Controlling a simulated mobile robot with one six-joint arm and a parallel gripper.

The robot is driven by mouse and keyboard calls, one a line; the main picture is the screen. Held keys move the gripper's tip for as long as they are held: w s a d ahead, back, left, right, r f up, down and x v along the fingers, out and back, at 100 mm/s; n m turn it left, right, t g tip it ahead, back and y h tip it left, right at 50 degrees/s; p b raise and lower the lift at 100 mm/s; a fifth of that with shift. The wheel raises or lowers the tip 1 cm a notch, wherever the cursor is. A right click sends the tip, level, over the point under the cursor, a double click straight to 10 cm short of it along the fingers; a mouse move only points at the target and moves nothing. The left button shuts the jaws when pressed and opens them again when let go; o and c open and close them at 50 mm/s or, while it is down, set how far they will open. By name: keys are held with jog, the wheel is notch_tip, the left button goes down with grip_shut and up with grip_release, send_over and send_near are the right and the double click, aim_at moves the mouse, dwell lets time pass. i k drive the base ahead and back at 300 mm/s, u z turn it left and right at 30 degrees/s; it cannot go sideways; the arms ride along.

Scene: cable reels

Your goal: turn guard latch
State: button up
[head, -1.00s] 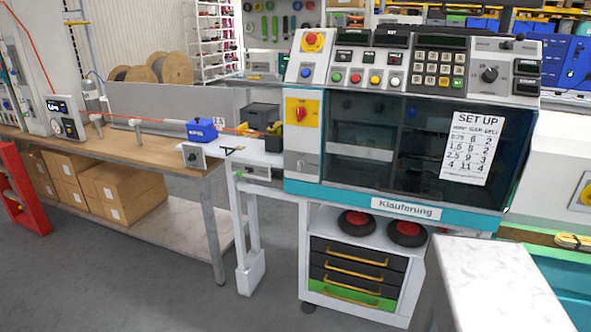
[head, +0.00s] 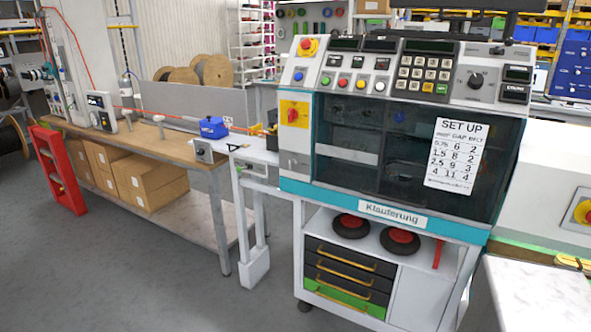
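A red rotary handle on a yellow plate (head: 293,114) sits on the machine's left front post, beside the dark guard window (head: 400,150). It looks like the guard latch, though no label names it. The exact angle of its handle is hard to read. The guard window looks shut. A "SET UP" sheet (head: 455,153) is stuck on its right part. My gripper is not in view, so its state does not show.
A bench (head: 150,153) with a blue box (head: 213,127) and cable line stands left. A drawer cart (head: 350,275) is under the machine. A white-topped surface (head: 535,300) is close at front right. Grey floor (head: 150,285) is free at front left.

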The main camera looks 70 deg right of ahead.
aim_at(293, 163)
jog(key=u, duration=0.35)
jog(key=k, duration=0.15)
jog(key=z, duration=0.7)
jog(key=i, duration=1)
jog(key=z, duration=0.05)
